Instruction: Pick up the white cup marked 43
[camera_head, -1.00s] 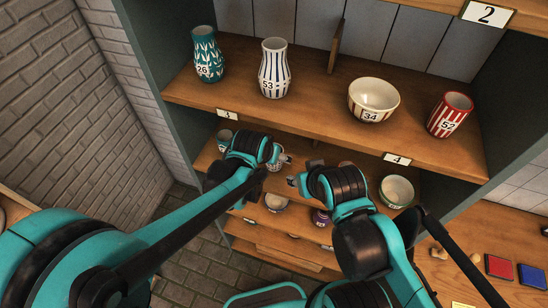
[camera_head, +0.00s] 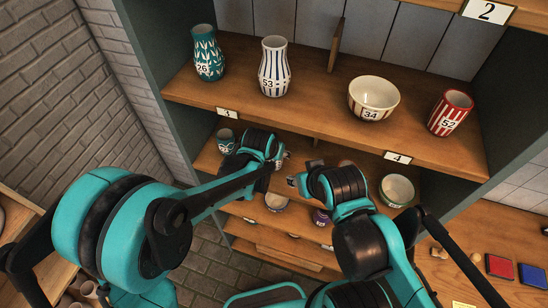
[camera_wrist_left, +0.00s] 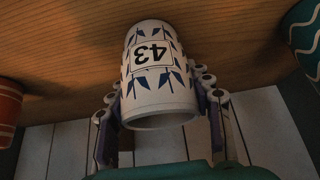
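The white cup marked 43 (camera_wrist_left: 158,75) has blue leaf patterns and fills the middle of the left wrist view, where its number appears upside down. It stands on a wooden shelf. My left gripper (camera_wrist_left: 158,88) has one finger on each side of the cup, close to its walls, with a narrow gap showing at the right. In the head view my left gripper (camera_head: 280,160) is at the shelf below the top one, and the cup is mostly hidden there. My right gripper (camera_head: 294,182) hangs at the centre; its fingers are too small to read.
In the wrist view an orange cup (camera_wrist_left: 9,108) and a teal patterned vessel (camera_wrist_left: 307,40) flank the cup. Teal cup (camera_head: 226,141) and bowl (camera_head: 397,190) share the lower shelf. Vase 26 (camera_head: 208,55), vase 53 (camera_head: 274,68), bowl 34 (camera_head: 373,98) and cup 52 (camera_head: 450,113) stand above.

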